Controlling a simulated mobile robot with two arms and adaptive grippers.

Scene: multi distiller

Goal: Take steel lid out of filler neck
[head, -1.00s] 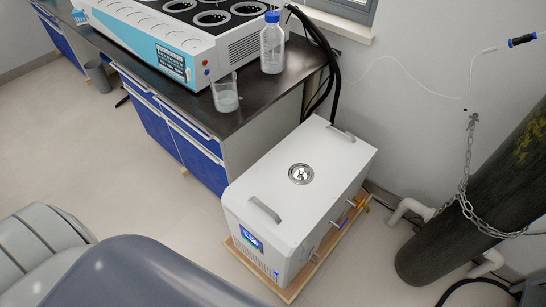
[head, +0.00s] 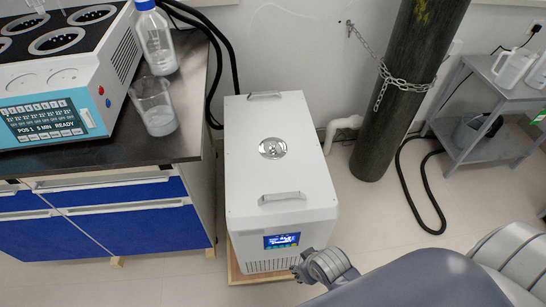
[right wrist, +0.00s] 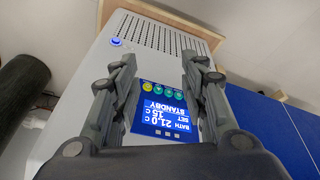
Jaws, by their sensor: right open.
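The round steel lid (head: 273,148) sits in the filler neck on the top of a white chiller box (head: 247,178), between two metal handles. The neck itself is hidden under the lid. My right gripper (head: 310,268) is low at the chiller's front right corner, well apart from the lid. In the right wrist view its two fingers (right wrist: 159,65) are spread and empty, in front of the chiller's blue display (right wrist: 160,108). The lid is not in that view. My left gripper is in no view.
A dark bench (head: 110,155) with a multi-place distiller (head: 60,85), a glass beaker (head: 156,108) and a blue-capped bottle (head: 155,45) stands left of the chiller. A chained gas cylinder (head: 395,100) and a grey cart (head: 480,125) stand to the right. Black hoses run behind the chiller.

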